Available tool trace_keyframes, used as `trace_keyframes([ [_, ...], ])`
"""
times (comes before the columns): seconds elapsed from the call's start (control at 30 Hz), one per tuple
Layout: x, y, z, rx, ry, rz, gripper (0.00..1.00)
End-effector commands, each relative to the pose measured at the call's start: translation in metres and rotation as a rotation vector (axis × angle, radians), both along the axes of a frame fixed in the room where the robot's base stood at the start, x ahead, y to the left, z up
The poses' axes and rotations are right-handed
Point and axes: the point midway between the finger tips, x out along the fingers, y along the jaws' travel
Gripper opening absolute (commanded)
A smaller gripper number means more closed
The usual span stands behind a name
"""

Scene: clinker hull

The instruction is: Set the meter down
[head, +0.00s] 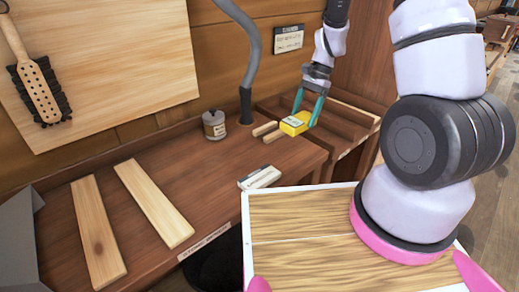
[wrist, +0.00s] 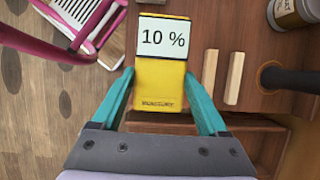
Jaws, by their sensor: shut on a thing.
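The meter (head: 295,123) is a yellow block with a pale display. In the wrist view the meter (wrist: 160,88) faces the camera and its display reads 10 %. My gripper (head: 308,108) has its teal fingers shut on the meter's two sides. The fingers of my gripper (wrist: 159,78) also show in the wrist view. The meter is over the right end of the brown bench (head: 190,165), by two small wooden sticks. Whether its underside touches the bench is hidden.
Two sticks (wrist: 222,75) lie right of the meter in the wrist view. A lidded jar (head: 214,125) and a grey hose (head: 246,85) stand at the back. Two planks (head: 152,203) lie at left. A divided wooden tray (head: 345,120) adjoins the bench. A pale block (head: 259,177) lies near the front edge.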

Motion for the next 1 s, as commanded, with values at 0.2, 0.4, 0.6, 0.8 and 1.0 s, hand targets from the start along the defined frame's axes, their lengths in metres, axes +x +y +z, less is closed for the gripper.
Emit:
trace_keyframes([
  [0.2,-0.001,0.000,-0.037,0.000,0.006,0.001,0.11],
  [0.4,0.000,0.000,-0.058,-0.001,0.001,0.004,0.11],
  [0.6,0.000,-0.001,-0.080,0.000,0.004,0.002,0.11],
  [0.8,0.000,0.000,-0.099,0.001,0.001,0.004,0.11],
  [1.0,0.000,0.000,-0.099,0.000,0.000,0.004,0.11],
])
